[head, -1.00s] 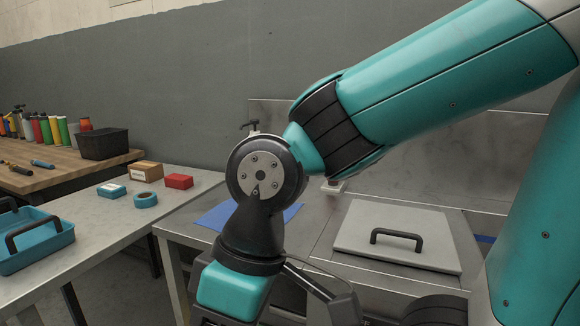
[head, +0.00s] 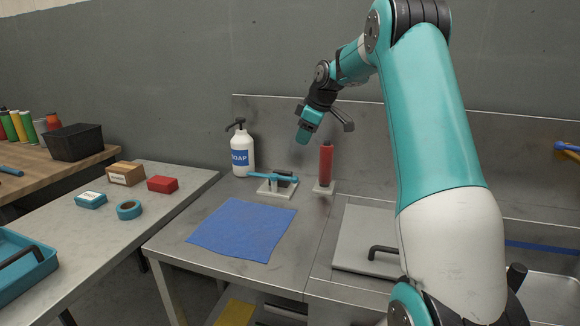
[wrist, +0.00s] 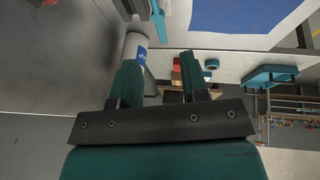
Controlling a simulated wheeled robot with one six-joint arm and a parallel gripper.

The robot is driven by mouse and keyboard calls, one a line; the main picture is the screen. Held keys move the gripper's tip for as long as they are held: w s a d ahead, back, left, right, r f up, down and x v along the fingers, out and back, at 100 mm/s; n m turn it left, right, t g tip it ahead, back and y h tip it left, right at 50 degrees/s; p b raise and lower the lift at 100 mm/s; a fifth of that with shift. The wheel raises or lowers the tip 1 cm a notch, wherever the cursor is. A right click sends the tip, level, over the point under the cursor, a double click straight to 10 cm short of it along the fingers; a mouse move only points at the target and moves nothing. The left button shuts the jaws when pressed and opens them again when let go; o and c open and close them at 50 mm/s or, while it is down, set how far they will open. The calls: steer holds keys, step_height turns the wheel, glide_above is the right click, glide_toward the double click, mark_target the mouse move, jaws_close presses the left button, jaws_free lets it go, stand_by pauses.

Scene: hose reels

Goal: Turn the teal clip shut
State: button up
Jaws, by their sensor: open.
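The teal clip (head: 272,177) is a teal bar on a pale base plate with a dark part beside it, on the metal bench by the back panel. Its bar points left, toward the soap bottle. In the wrist view, a teal bar that looks like the clip (wrist: 158,20) shows at the top edge. My gripper (head: 303,137) is in the air above and slightly right of the clip, apart from it. In the wrist view its two teal fingers (wrist: 163,82) are spread with nothing held between them.
A white soap bottle (head: 242,152) stands left of the clip. A red cylinder on a pale base (head: 326,167) stands close on its right. A blue cloth (head: 243,229) lies in front. A grey lid with a black handle (head: 355,238) is at right. Small boxes (head: 126,174) sit on the left table.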

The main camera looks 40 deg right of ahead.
mark_target(290, 178)
steer(key=x, duration=0.5)
steer(key=p+x, duration=0.1)
steer(key=x, duration=0.5)
steer(key=d+p+x, duration=0.1)
steer(key=x, duration=0.5)
steer(key=shift+d+f, duration=0.15)
jaws_close()
